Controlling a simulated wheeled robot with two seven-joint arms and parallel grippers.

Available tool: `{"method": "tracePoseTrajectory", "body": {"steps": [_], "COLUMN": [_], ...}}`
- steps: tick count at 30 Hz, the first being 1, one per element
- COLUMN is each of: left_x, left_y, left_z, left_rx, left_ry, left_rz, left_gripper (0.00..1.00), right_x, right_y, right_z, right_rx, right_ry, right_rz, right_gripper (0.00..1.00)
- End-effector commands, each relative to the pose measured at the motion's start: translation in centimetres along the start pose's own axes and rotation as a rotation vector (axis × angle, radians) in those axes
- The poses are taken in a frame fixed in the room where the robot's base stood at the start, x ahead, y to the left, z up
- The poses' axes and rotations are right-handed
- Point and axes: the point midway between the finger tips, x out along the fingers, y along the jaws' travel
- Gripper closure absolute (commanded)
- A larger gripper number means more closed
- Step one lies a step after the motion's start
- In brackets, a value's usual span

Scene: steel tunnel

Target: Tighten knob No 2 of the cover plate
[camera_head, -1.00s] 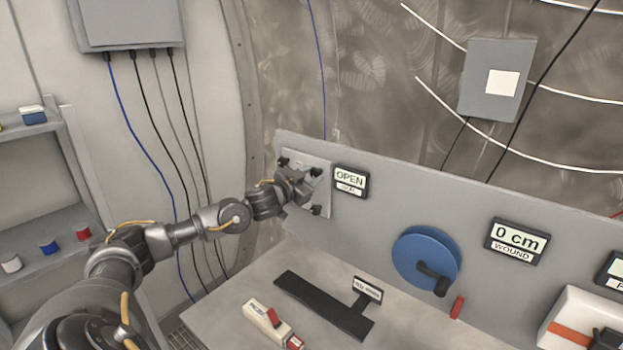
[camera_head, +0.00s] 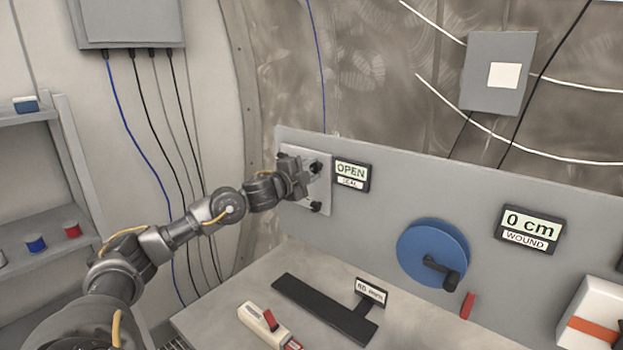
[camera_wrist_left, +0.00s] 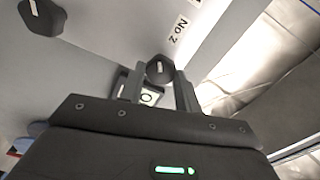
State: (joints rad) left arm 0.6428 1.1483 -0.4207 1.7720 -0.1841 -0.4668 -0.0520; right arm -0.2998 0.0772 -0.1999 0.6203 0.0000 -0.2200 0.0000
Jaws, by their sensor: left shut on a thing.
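The pale cover plate (camera_head: 325,187) is mounted on the grey upright panel. Two of its black knobs show in the head view, one at upper right (camera_head: 316,167) and one at the bottom (camera_head: 315,207). My left gripper (camera_head: 292,168) is at the plate's upper left and hides that corner. In the left wrist view, knob No 2 (camera_wrist_left: 158,69) sits between the two fingers, which are shut on it. A "No 2" label (camera_wrist_left: 178,29) is beside it. Another dark knob (camera_wrist_left: 42,16) shows at upper left, apart from the fingers. My right gripper is out of view.
A blue reel (camera_head: 430,250) with a black crank and a "0 cm" display (camera_head: 530,228) are farther right. A black bar (camera_head: 318,308) and a white and red tool (camera_head: 265,325) lie on the bench.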

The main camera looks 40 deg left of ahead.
Motion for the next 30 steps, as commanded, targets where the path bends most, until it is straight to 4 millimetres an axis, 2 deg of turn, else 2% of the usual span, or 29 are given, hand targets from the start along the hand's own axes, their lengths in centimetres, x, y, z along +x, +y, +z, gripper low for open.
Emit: {"method": "tracePoseTrajectory", "body": {"steps": [3, 15, 30], "left_x": [0.0, 0.0, 0.0], "left_y": [0.3, 0.3, 0.2], "left_z": [0.1, 0.1, 0.0], "left_rx": [0.097, 0.324, 0.381], "left_ry": [0.000, 0.001, 0.001], "left_rz": [-0.002, 0.000, 0.001], "left_gripper": [0.90, 0.90, 0.90], "right_x": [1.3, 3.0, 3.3], "right_y": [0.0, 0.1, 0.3], "right_z": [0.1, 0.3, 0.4], "right_rx": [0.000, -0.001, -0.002], "right_ry": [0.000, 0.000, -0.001], "right_rz": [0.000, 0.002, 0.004], "right_gripper": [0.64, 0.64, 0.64]}}
